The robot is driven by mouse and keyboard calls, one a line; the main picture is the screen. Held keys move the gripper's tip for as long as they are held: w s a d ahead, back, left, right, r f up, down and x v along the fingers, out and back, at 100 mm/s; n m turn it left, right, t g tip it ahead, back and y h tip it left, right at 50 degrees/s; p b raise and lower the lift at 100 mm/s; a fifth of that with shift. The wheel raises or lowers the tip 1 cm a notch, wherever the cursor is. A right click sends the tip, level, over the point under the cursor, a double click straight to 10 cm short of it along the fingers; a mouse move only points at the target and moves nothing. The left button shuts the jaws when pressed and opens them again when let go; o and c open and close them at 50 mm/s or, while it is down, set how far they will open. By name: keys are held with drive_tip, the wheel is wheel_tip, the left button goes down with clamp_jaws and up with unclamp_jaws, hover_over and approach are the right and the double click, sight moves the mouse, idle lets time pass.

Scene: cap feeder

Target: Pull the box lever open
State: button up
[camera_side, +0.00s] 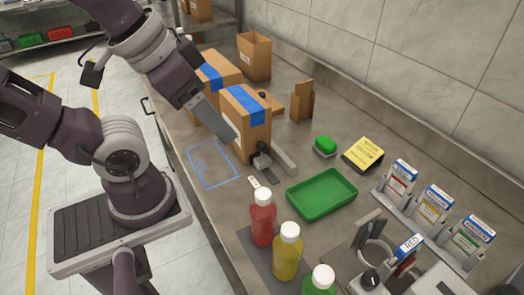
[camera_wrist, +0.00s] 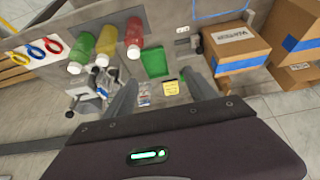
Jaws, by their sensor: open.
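A small grey fitting (camera_side: 262,160) with a black knob (camera_side: 262,147) stands on the counter at the near right corner of a cardboard box (camera_side: 256,142) with blue tape; I take it for the lever. In the wrist view the fitting (camera_wrist: 195,42) lies left of the labelled box (camera_wrist: 235,47), beyond my right finger. In the side view my gripper (camera_side: 222,124) overlaps the box's front left side, and only one finger is clear there. In the wrist view my gripper (camera_wrist: 162,80) has its two fingers spread, with nothing held. Contact with the fitting cannot be told.
A green tray (camera_side: 346,173) lies right of the fitting, with a green sponge (camera_side: 325,147) and yellow note (camera_side: 363,153) behind it. Red (camera_side: 263,222) and yellow (camera_side: 287,257) bottles stand in front. More cardboard boxes (camera_side: 222,68) are behind. A blue outlined area (camera_side: 212,184) is bare.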

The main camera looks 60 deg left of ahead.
idle(0.4)
drive_tip(key=shift+c, duration=1.4)
drive_tip(key=shift+w+a+f+g, duration=0.15)
drive_tip(key=shift+w+g, duration=0.15)
drive_tip(key=shift+c, duration=0.3)
drive_tip(key=w+a+f+m+g+y, duration=0.4)
drive_tip(key=w+f+m+g+y, duration=0.15)
drive_tip(key=w, duration=0.35)
drive_tip(key=m+g+y, duration=0.1)
drive_tip(key=m+y, duration=0.7)
drive_tip(key=m, duration=0.1)
approach(266, 148)
drive_tip(key=x, duration=0.8)
drive_tip(key=shift+s, duration=0.1)
drive_tip(key=shift+a+f, duration=0.3)
drive_tip(key=shift+a, duration=0.25)
clamp_jaws()
